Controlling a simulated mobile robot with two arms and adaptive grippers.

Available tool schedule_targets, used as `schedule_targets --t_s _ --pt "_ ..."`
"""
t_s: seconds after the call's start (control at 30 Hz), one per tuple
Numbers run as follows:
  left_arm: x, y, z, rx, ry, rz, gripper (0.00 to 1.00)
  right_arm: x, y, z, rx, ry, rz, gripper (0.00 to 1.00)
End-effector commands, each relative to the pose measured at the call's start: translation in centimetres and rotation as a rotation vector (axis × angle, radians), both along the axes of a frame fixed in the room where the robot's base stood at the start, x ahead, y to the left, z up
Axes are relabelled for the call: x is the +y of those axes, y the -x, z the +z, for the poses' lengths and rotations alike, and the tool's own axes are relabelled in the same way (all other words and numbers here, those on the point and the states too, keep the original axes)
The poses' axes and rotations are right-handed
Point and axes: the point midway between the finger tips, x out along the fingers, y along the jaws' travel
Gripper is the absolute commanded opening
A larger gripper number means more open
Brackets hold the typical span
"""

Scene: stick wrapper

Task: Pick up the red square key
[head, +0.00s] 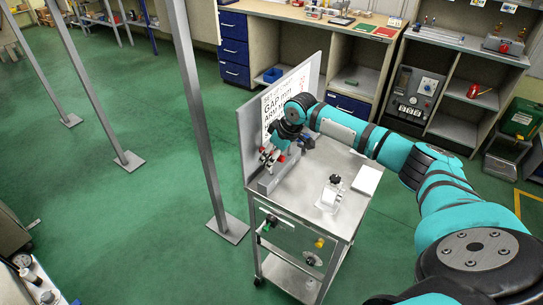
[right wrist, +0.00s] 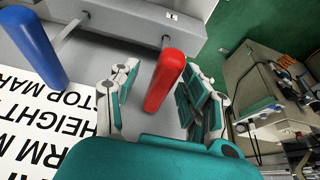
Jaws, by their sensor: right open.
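The red square key (right wrist: 165,78) shows in the right wrist view as a red upright bar with rounded edges, joined toward a grey metal block (right wrist: 120,28). My right gripper (right wrist: 158,92) is open, with one finger on each side of the red key. A gap shows between the key and each finger, so it is not gripped. In the head view my right gripper (head: 273,152) is at the upright panel on the cart, and it largely hides the keys. My left gripper is out of view.
A blue key (right wrist: 36,48) stands left of the red one. The white panel with black lettering (head: 290,88) rises behind the gripper. The metal cart (head: 310,195) carries a white block-like fixture (head: 331,193) and a white pad (head: 367,180). A grey post (head: 200,120) stands left of the cart.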

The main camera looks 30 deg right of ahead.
Motion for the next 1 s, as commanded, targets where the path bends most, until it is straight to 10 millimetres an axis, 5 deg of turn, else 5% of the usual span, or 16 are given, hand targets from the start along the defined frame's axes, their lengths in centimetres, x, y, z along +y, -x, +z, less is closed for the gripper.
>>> schedule_targets --t_s 0.13,0.5,1.0 --pt "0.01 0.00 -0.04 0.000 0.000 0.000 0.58 -0.01 0.01 0.01 0.000 0.000 0.000 0.45" --pt "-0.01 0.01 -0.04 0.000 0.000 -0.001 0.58 -0.02 0.00 0.06 -0.001 0.000 0.000 0.00" --pt "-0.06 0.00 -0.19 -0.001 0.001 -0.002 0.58 -0.01 -0.07 0.59 -0.003 0.000 0.001 0.00"
